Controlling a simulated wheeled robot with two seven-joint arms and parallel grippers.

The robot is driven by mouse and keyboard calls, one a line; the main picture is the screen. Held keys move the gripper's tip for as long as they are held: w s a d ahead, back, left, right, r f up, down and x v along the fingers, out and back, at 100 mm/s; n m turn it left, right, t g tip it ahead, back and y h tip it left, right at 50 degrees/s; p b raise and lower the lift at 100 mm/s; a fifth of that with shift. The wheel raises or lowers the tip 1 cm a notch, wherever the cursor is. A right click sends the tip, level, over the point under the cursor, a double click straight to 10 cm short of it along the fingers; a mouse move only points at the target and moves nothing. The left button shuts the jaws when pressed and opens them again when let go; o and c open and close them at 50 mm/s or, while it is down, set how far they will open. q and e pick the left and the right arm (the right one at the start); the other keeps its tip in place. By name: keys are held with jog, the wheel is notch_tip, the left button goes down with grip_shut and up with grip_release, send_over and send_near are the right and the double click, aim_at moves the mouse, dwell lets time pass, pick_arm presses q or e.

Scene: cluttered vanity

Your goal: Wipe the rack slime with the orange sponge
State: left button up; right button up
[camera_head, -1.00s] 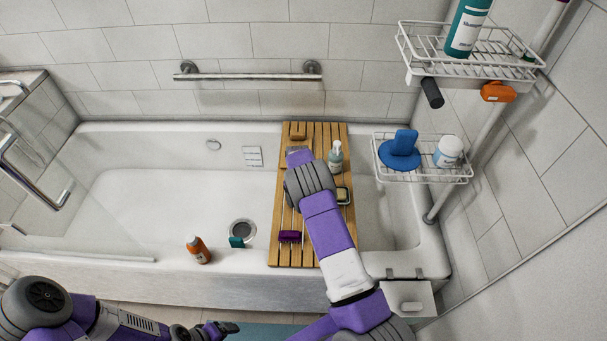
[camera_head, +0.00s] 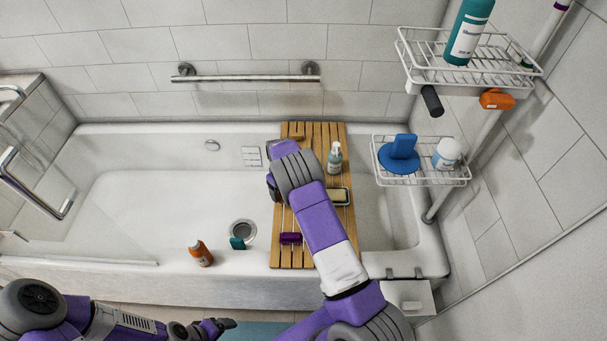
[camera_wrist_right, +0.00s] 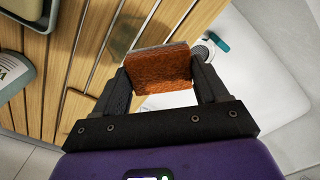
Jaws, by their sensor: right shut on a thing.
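My right gripper (camera_wrist_right: 160,78) is shut on an orange-brown sponge (camera_wrist_right: 161,70) with a greyish edge, seen in the right wrist view. The sponge is over or beside the wooden slatted rack (camera_head: 330,131); contact is unclear. A translucent greenish slime patch (camera_wrist_right: 124,36) lies on the rack slats, just beyond the sponge and to its left in that view. In the head view my right forearm hides the slime and the held sponge. My left gripper (camera_head: 218,327) is low at the front, away from the rack; its jaw opening is unclear.
On the rack are a pump bottle (camera_head: 335,158), a soap dish (camera_head: 340,197), a purple item (camera_head: 290,238) and a brown block (camera_head: 296,132). Wire shelves (camera_head: 455,176) are at right.

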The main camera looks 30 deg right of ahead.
jog(key=shift+r+p, duration=0.95)
jog(key=shift+r, duration=0.95)
